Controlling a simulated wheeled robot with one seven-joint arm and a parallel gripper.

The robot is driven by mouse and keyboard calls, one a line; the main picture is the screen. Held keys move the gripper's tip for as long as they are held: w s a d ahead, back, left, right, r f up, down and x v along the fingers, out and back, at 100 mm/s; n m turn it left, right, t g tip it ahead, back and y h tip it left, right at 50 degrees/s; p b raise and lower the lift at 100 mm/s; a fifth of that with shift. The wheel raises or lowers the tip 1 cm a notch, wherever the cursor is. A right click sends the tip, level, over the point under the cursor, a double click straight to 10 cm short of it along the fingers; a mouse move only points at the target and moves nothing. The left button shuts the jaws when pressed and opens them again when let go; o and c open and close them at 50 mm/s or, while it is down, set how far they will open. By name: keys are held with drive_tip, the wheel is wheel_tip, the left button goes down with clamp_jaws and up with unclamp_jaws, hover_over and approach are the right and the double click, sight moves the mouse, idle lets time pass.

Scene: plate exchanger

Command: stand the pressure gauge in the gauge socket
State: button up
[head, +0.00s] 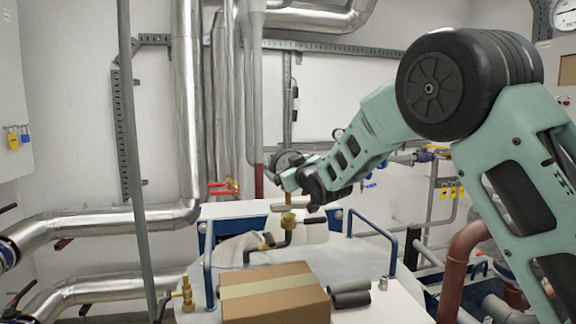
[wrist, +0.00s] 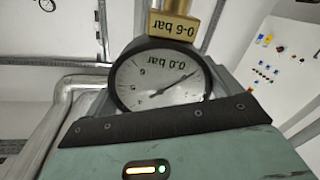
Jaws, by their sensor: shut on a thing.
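The pressure gauge, a round white dial with a black rim (wrist: 160,78), fills the middle of the wrist view. A brass tag reading "0-6 bar" and a brass stem show above the dial there. In the head view the gauge (head: 289,158) is upright, with its brass stem pointing down. My gripper (head: 297,176) is shut on the gauge, and its hand partly hides it. A brass fitting (head: 288,220) on a bent pipe, which looks like the gauge socket, is directly below the stem. I cannot tell whether the stem is in it or just above it.
A cardboard box (head: 275,293) and dark grey cylinders (head: 350,295) are on the pale surface in front. Blue rails (head: 208,265) flank the area. A brass valve (head: 187,293) stands at the left. Silver pipes (head: 187,110) run behind.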

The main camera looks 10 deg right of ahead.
drive_tip(key=shift+f+b, duration=0.45)
drive_tip(key=shift+f, duration=1.65)
drive_tip(key=shift+s+f+b, duration=0.2)
drive_tip(key=shift+f+b, duration=0.65)
drive_tip(key=shift+w+f+b, duration=0.1)
drive_tip(key=shift+f+b, duration=0.25)
drive_tip(key=shift+f, duration=0.1)
drive_tip(key=o, duration=1.1)
drive_tip(key=s+d+b, duration=0.1)
drive_tip(key=s+b, duration=0.1)
drive_tip(key=s, duration=0.3)
drive_tip(key=s+d+b, duration=0.1)
drive_tip(key=s+b, duration=0.2)
drive_tip(key=s, duration=0.3)
drive_tip(key=s+d+b, duration=0.1)
drive_tip(key=s+b, duration=0.2)
drive_tip(key=s, duration=0.3)
